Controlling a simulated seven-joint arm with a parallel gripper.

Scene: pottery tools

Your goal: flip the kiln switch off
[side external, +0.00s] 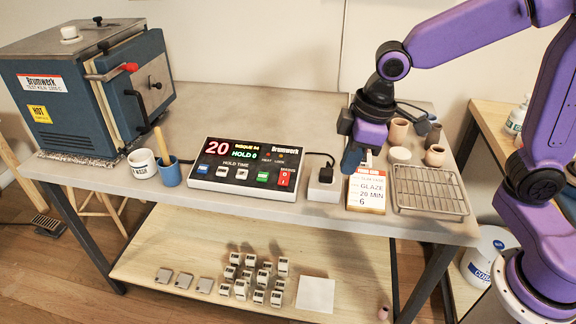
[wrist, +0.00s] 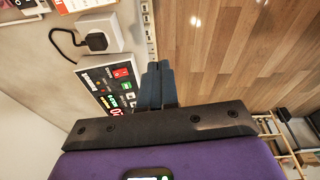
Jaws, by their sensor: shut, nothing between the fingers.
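The kiln controller (side external: 246,165) is a black-and-white box on the table, with a lit display showing a red 20 and green HOLD 0. Its red rocker switch (side external: 283,181) is at the lower right corner of the panel; its exact position is too small to tell. The switch also shows red in the wrist view (wrist: 121,72), left of my fingers. My gripper (side external: 350,162) is shut and empty, right of the controller, near the glaze card and apart from the switch. The kiln (side external: 60,110) stands at the far left.
A white socket box (side external: 324,190) with a black plug stands right of the controller. Beyond it are a glaze card (side external: 367,194), a wire rack (side external: 430,190) and small pots (side external: 398,131). A blue cup (side external: 170,175) and white cup (side external: 142,163) stand left. Table behind the controller is clear.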

